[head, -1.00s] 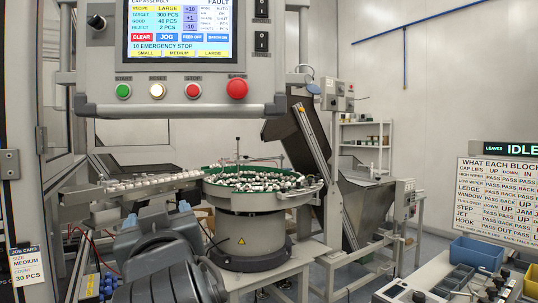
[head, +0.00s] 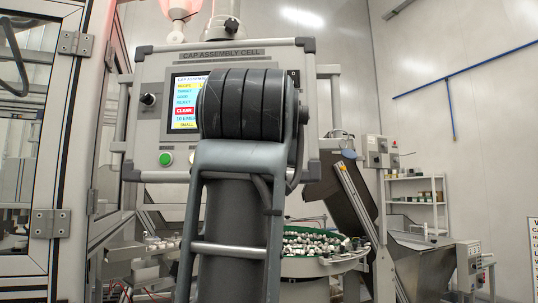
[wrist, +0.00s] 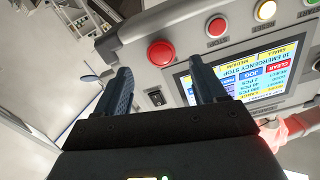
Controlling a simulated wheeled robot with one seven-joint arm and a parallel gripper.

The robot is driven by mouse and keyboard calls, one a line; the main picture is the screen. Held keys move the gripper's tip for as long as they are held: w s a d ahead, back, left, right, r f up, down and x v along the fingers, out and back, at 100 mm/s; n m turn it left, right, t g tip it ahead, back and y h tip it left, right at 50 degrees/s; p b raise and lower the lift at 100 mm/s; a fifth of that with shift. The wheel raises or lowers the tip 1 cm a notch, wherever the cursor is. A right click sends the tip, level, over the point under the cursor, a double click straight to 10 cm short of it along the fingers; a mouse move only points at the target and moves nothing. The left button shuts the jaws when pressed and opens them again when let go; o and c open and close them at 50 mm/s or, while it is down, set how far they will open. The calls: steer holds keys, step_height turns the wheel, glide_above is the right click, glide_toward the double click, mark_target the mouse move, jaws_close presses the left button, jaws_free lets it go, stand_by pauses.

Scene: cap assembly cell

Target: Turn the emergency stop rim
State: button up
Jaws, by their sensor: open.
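The emergency stop, a large round red knob (wrist: 161,53), sits on the grey control panel (wrist: 250,42) at the end of its button row. The wrist view shows the panel turned over. My gripper (wrist: 160,68) is open and empty. Its two dark fingers stand apart, one to each side of the knob in the picture. I cannot tell how far the tips are from the panel, and no contact shows. In the head view my arm covers the knob and much of the panel, and my gripper is hidden behind it.
The screen (wrist: 235,72) beside the knob reads "10 EMERGENCY STOP". A smaller red button (wrist: 217,27) and a pale yellow one (wrist: 265,10) are close by. A green button (head: 166,158) shows at the panel's left. A green-rimmed bowl feeder (head: 318,262) stands below right.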

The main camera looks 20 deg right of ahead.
steer(key=shift+p+x, duration=0.35)
steer(key=shift+x, duration=2.15)
steer(key=c, duration=1.1)
steer(key=shift+o, duration=0.2)
steer(key=shift+m, duration=0.3)
steer(key=shift+a+m+b, duration=0.1)
steer(key=shift+m+b, duration=1.35)
steer(key=shift+m, duration=2.15)
steer(key=shift+r, duration=0.1)
